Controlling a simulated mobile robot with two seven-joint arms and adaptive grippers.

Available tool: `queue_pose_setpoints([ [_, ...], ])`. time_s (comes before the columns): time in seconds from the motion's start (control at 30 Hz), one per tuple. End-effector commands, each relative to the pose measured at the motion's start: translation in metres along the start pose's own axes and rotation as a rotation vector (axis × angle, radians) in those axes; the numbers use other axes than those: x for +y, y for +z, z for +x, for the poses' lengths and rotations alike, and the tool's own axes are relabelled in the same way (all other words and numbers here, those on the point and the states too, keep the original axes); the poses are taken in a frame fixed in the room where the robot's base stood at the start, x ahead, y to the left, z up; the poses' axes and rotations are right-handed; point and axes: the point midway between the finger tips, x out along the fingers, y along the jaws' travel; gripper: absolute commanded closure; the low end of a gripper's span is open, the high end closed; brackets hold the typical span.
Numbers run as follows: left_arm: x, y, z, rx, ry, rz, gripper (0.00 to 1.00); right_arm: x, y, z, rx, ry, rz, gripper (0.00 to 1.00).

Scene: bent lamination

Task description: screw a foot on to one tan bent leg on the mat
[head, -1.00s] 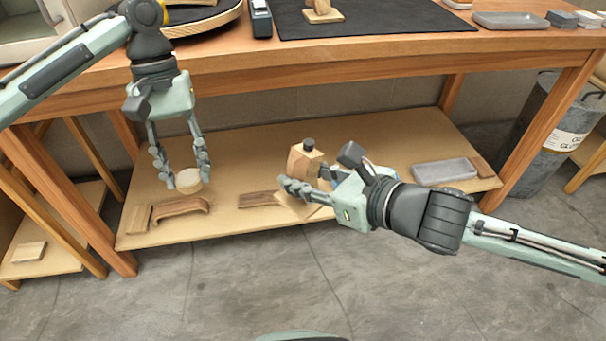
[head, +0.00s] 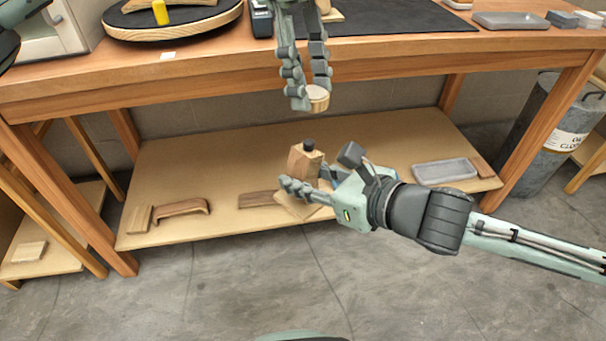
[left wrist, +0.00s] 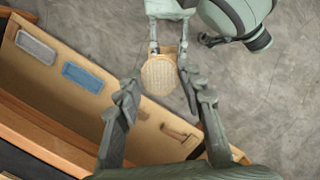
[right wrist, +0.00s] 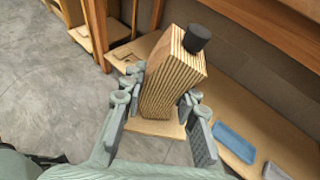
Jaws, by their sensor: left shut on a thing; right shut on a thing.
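My left gripper (head: 306,100) is shut on a pale round foot (head: 318,97), pointing down in front of the table's front edge. The foot shows its flat disc face in the left wrist view (left wrist: 160,77). My right gripper (head: 308,190), lower down, is shut on a tan laminated leg (head: 302,161). A dark stud (head: 309,144) sticks up from the leg's upper end; leg (right wrist: 172,88) and stud (right wrist: 197,38) show large in the right wrist view. The foot is above the stud and apart from it. The black mat (head: 400,18) lies on the tabletop; a tan piece on it is mostly hidden behind my left gripper.
The wooden table edge (head: 200,73) runs just behind my left gripper. The lower shelf (head: 225,225) carries a curved wooden piece (head: 183,207), flat wooden pieces and a grey tray (head: 444,171). A dark cylinder (head: 545,140) stands at right. The floor in front is clear.

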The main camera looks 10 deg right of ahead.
Motion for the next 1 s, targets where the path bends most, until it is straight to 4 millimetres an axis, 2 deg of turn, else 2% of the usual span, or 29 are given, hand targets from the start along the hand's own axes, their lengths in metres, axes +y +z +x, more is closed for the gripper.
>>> queue_pose_setpoints([
  [0.27,0.0,-0.001,0.001,0.0,0.0,0.002,0.77,0.0,0.001,0.0,-0.002,0.0,-0.001,1.0],
  [0.7,-0.001,-0.01,0.035,0.0,-0.001,0.004,0.77,0.0,0.001,0.0,-0.002,0.0,-0.001,1.0],
  [1.0,0.0,-0.011,0.039,0.001,0.0,0.004,0.77,0.0,0.001,0.0,-0.002,0.0,-0.001,1.0],
])
